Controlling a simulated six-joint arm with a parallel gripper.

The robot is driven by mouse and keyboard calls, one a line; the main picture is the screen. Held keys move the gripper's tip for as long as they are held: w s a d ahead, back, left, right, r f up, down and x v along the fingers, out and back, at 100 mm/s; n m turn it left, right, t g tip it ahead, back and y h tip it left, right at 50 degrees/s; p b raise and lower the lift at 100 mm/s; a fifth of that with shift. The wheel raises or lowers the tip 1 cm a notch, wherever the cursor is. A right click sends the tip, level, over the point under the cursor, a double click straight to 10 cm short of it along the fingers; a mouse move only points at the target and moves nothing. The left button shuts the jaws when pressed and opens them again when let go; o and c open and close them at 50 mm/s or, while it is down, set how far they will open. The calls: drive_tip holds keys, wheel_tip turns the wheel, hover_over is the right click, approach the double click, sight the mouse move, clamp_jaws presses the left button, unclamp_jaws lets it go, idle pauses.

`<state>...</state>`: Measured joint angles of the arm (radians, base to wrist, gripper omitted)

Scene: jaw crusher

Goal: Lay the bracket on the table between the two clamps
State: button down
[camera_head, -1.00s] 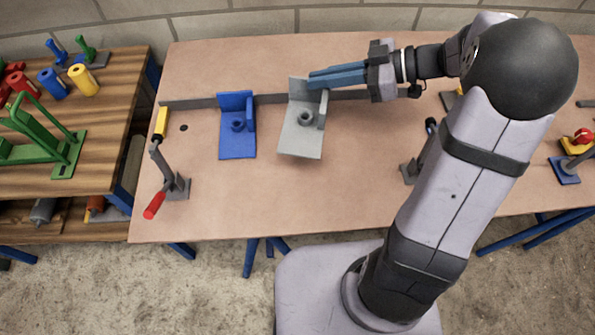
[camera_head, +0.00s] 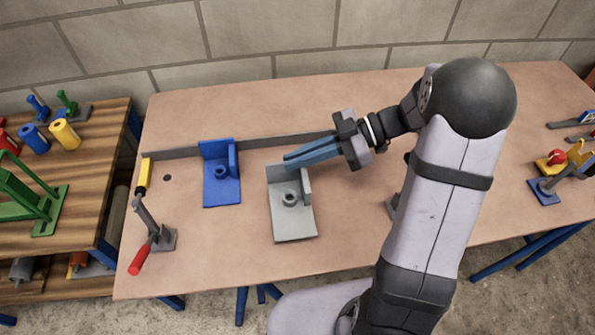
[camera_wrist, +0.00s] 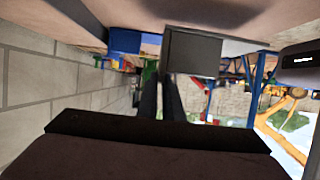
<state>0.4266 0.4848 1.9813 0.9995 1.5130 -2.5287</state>
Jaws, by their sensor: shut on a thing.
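The grey bracket (camera_head: 292,222) has a flat base with a round boss and upright walls. It is over the table right of the blue bracket (camera_head: 222,186), base down; I cannot tell whether it touches the table. My gripper (camera_head: 288,162) reaches in from the right and is shut on its upright wall at the back. In the wrist view a grey face of the bracket (camera_wrist: 192,52) shows at the fingertips. The left clamp (camera_head: 157,236), with a red handle, stands at the table's left. The right clamp (camera_head: 392,206) is mostly hidden behind my arm.
A grey rail (camera_head: 270,142) runs along the back of the table (camera_head: 225,255). The blue bracket stands against it. Bare table lies between the left clamp and the grey bracket's front. A wooden bench (camera_head: 88,185) with coloured parts is at the left.

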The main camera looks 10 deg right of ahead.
sight(299, 178)
drive_tip(key=shift+f, duration=2.1)
drive_tip(key=shift+f, duration=0.1)
drive_tip(key=c, duration=1.9)
unclamp_jaws()
drive_tip(key=shift+r, duration=0.2)
drive_tip(key=b+v, duration=0.1)
drive_tip(key=v, duration=0.6)
drive_tip(key=shift+d, duration=0.25)
drive_tip(key=shift+a, duration=0.1)
